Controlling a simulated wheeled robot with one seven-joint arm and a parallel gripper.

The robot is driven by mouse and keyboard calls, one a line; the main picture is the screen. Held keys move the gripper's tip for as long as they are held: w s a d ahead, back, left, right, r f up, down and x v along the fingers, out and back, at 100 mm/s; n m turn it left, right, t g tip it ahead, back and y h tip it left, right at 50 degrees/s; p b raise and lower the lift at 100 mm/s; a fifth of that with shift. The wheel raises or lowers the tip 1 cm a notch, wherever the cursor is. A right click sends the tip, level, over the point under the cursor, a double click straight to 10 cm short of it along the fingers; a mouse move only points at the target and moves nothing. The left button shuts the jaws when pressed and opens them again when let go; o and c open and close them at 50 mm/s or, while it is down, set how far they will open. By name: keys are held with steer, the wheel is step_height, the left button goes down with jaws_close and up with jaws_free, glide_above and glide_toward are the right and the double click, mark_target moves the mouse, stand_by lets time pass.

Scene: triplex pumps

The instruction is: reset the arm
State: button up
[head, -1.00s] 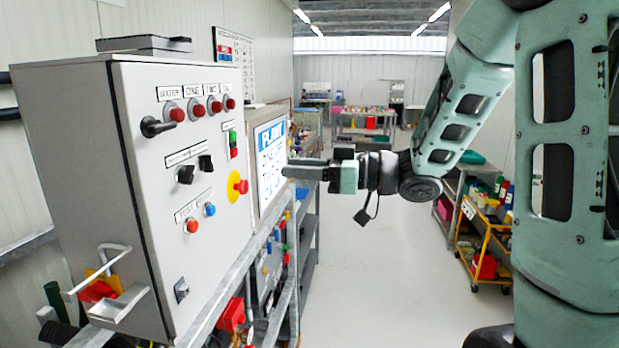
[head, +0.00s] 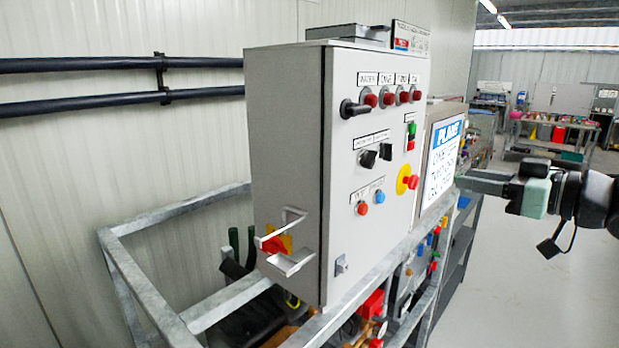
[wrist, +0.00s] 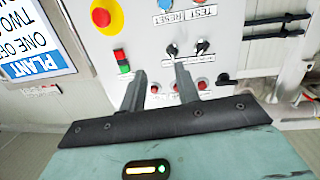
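My gripper (head: 462,181) is at the right in the head view, its fingers pointing left beside the PLANT sign (head: 443,155). In the wrist view my gripper (wrist: 160,72) shows two dark fingers apart with nothing between them. It faces the grey control cabinet (head: 288,150), whose front appears upside down in the wrist view, with switches and buttons beyond the fingertips. I cannot tell the exact gap to the cabinet front. Most of my arm is outside the head view.
A yellow-backed red emergency button (head: 408,180) is on the cabinet front. A metal frame (head: 150,285) stands below and left of the cabinet. Clear floor (head: 510,270) lies at the right, and a workbench (head: 545,140) stands farther back.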

steer(key=s+a+f+m+g+h+b, duration=0.2)
steer(key=a+f+g+h, duration=0.2)
steer(key=a+f+h, duration=0.5)
steer(key=s+a+f+g, duration=0.2)
steer(key=s+f+g, duration=0.1)
steer(key=s, duration=0.4)
steer(key=s+a+f+n+g+b, duration=0.1)
steer(key=s+a+f+g, duration=0.2)
steer(key=s, duration=0.5)
steer(key=s+a+f+g+h, duration=0.1)
steer(key=s+a+f+g, duration=0.2)
steer(key=s, duration=0.5)
steer(key=shift+s+f+n, duration=0.15)
steer(key=shift+f+n, duration=0.15)
steer(key=shift+f, duration=0.4)
